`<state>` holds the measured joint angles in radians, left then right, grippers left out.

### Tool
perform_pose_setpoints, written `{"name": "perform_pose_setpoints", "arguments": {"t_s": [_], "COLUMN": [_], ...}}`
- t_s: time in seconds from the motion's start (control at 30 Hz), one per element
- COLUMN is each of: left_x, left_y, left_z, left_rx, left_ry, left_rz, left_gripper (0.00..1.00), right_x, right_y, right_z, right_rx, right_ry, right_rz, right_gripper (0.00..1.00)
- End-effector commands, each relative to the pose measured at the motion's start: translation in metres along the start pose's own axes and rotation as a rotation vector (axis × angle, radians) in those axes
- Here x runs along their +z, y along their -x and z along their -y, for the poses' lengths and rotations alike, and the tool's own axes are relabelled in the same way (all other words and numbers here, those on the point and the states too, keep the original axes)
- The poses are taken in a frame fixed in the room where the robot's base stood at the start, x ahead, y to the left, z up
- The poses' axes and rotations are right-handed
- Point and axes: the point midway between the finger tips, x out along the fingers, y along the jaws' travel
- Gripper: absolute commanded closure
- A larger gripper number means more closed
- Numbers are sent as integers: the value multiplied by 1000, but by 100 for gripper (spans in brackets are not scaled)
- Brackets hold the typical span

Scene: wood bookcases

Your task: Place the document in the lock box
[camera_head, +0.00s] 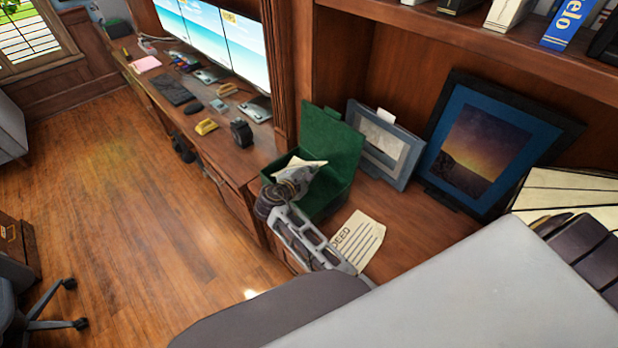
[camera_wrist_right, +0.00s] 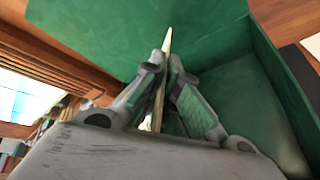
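The lock box is a green box (camera_head: 335,138) standing open on the wooden desk, its lid raised at the back. My right gripper (camera_head: 298,178) is over the box's front left part, shut on a cream paper document (camera_head: 310,164). In the right wrist view, the document (camera_wrist_right: 168,42) shows edge-on between the two fingertips (camera_wrist_right: 169,72), with the green box (camera_wrist_right: 110,32) around and behind it. A second paper (camera_head: 358,240), marked DEED, lies flat on the desk right of the box. My left gripper is not in view.
Framed pictures (camera_head: 383,142) and (camera_head: 487,145) lean behind and right of the box. A desk with monitors (camera_head: 237,45), a keyboard (camera_head: 174,90) and small items, including a dark watch-like object (camera_head: 241,132), extends left. Bare floor (camera_head: 120,210) lies in front.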

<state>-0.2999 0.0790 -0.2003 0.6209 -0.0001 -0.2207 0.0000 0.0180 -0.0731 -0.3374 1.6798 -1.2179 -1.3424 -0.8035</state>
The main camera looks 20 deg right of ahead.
Motion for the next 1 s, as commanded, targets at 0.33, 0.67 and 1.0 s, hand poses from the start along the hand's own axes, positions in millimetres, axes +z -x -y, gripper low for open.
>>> {"name": "perform_pose_setpoints", "arguments": {"t_s": [0.33,0.67,1.0], "left_x": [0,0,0], "left_y": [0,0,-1], "left_z": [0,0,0], "left_rx": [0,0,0], "left_ry": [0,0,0], "left_rz": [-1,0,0], "left_gripper": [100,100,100], "right_x": [-15,-17,-18], "right_y": [-11,-13,-14], "right_z": [26,29,31], "right_rx": [-1,0,0], "right_ry": [3,0,1], "right_rz": [1,0,0], "right_gripper": [100,100,79]}}
